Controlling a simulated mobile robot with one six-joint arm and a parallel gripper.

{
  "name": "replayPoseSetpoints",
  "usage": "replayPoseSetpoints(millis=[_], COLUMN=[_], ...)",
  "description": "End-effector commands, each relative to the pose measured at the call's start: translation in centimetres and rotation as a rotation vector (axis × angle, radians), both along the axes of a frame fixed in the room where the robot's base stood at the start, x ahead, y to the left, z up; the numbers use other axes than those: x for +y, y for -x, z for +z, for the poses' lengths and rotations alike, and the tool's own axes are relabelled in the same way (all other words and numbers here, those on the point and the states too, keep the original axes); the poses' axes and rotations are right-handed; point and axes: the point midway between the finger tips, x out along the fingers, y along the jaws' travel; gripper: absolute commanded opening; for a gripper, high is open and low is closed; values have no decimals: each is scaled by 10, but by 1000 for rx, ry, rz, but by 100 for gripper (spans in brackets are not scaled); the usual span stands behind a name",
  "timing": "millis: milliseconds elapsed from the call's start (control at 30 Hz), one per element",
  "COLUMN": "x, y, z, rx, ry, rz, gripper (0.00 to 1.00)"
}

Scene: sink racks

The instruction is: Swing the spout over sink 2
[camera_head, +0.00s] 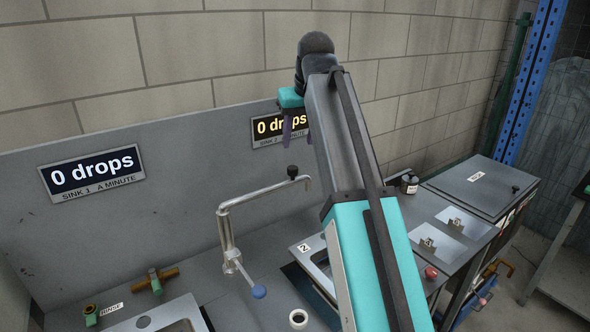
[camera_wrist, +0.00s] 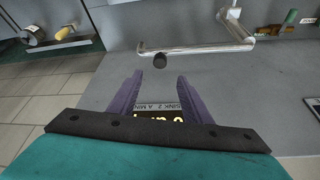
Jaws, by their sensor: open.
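The spout (camera_head: 258,197) is a bent metal pipe rising from the counter, with its arm reaching right and a black knob (camera_head: 292,171) near its free end. A blue-tipped lever (camera_head: 259,291) sits at its base. Sink 2 (camera_head: 308,262), marked with a 2, is partly hidden behind my arm. I cannot tell whether the spout end is above it. My gripper (camera_head: 297,140) is open and empty, up by the sink 2 sign. In the wrist view the gripper (camera_wrist: 159,79) has the knob (camera_wrist: 160,61) just beyond and between its fingertips, apart from them. The spout (camera_wrist: 200,49) crosses behind.
The sink 1 sign (camera_head: 92,172) and the sink 2 sign (camera_head: 280,128) both read 0 drops. Sink 1 (camera_head: 172,312) is at the lower left, near a brass valve (camera_head: 155,279). A dark bottle (camera_head: 410,183) and red knob (camera_head: 431,272) are right of my arm.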

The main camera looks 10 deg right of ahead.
Motion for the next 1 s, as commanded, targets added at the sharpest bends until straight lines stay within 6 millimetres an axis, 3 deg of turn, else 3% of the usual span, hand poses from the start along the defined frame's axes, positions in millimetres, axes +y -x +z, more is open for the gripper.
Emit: replayPoseSetpoints(millis=[267, 1000], x=[0, 3], y=[-5, -35], z=[-14, -87], rx=[2, 3], ry=[0, 0], rz=[0, -2], gripper=[44, 44])
